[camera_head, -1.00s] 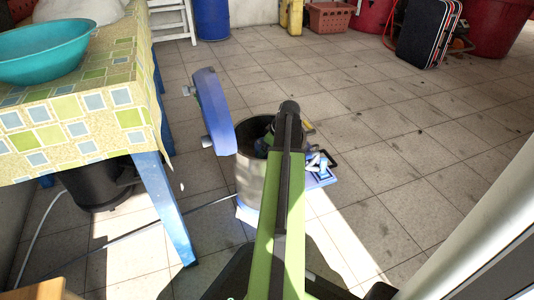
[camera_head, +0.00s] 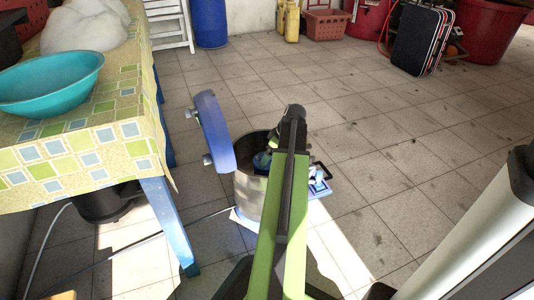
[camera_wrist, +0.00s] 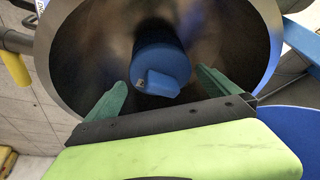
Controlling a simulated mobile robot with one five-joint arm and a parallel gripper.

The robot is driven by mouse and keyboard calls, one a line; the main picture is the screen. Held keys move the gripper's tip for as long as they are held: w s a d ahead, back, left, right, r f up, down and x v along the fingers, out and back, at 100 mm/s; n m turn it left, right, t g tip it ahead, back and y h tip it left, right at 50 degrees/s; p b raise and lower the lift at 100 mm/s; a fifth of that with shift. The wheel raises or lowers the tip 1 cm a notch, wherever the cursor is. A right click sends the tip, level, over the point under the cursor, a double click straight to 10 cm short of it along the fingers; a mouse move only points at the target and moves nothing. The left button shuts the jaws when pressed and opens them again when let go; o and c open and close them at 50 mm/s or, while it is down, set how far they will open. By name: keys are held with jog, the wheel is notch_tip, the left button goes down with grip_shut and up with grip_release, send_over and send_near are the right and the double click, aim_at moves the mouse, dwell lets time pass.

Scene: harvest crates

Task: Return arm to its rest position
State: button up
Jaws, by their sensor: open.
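My arm reaches away from me in the head view, and its green link hides most of my gripper there. In the wrist view my gripper (camera_wrist: 161,78) is open, with two green fingers spread apart and nothing between them that I can see held. The fingers point at the mouth of a round metal drum (camera_wrist: 92,45). A blue cylinder (camera_wrist: 158,52) with a small block on it stands inside the drum, beyond the fingertips. The drum's grey wall (camera_head: 249,195) also shows in the head view, partly behind my arm. Its blue lid (camera_head: 213,130) stands open on the left.
A table with a patterned cloth (camera_head: 115,145) stands at left, carrying a turquoise bowl (camera_head: 50,82). A black suitcase (camera_head: 422,40), red tubs (camera_head: 480,30) and a blue barrel (camera_head: 210,22) are at the back.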

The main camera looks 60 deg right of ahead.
jog(key=p+v, duration=0.2)
jog(key=v, duration=0.2)
jog(key=shift+r, duration=0.2)
jog(key=shift+f, duration=0.15)
